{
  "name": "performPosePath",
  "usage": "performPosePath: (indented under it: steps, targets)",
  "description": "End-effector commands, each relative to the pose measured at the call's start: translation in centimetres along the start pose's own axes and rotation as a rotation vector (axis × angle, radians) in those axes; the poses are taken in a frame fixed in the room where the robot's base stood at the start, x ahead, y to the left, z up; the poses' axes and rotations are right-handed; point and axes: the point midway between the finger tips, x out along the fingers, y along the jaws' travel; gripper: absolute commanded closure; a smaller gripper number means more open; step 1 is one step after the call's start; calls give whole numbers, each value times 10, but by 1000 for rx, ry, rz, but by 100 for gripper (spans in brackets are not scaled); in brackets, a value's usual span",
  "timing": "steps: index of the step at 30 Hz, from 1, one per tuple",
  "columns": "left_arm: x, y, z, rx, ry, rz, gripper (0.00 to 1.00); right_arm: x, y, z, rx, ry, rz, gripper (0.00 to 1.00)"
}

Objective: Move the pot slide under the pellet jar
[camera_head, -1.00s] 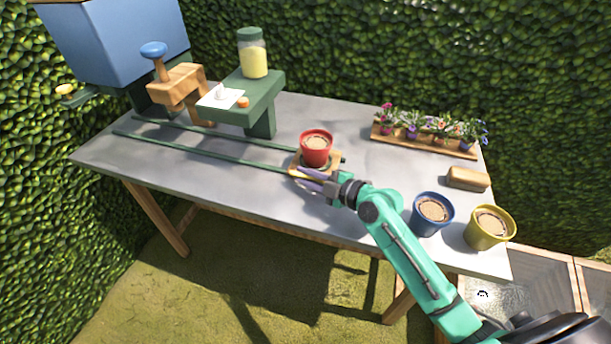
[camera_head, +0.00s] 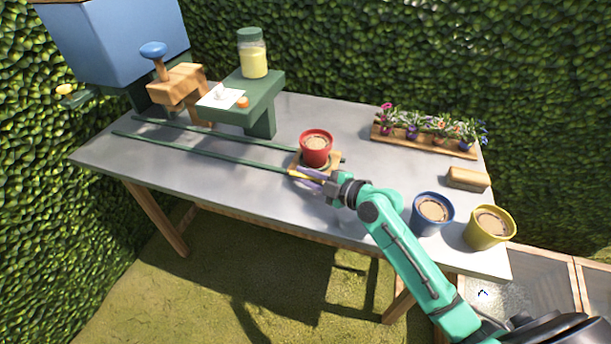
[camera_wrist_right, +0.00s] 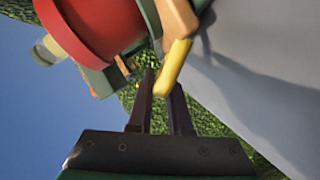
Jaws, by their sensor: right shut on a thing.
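The pot slide (camera_head: 300,164) is a small wooden platform at the right end of two green rails, carrying a red pot (camera_head: 316,147) filled with brown soil. My right gripper (camera_head: 306,178) is at its near side. In the right wrist view my gripper's dark fingers (camera_wrist_right: 167,88) are shut on the slide's yellow handle (camera_wrist_right: 174,63), with the red pot (camera_wrist_right: 100,30) at the upper left. The pellet jar (camera_head: 253,58), clear with yellow contents and a green lid, stands on a raised green stand, up and left of the slide. My left gripper is out of view.
The green rails (camera_head: 205,150) run left past the green stand (camera_head: 262,100) and a wooden block with a blue knob (camera_head: 153,50). A blue pot (camera_head: 432,213), a yellow pot (camera_head: 489,228), a brush-like block (camera_head: 467,178) and a flower tray (camera_head: 425,143) are at right.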

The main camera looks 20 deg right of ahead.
Motion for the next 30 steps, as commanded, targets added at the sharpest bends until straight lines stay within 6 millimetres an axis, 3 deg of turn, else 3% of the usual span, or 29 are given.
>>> performPosePath:
  steps: [8,24,30]
  targets:
    - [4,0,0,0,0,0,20,21,-2,-9,1,2,-1,100]
    - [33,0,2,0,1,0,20,138,-4,-58,-1,4,-1,100]
    - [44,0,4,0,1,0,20,166,-3,-70,-1,3,0,100]
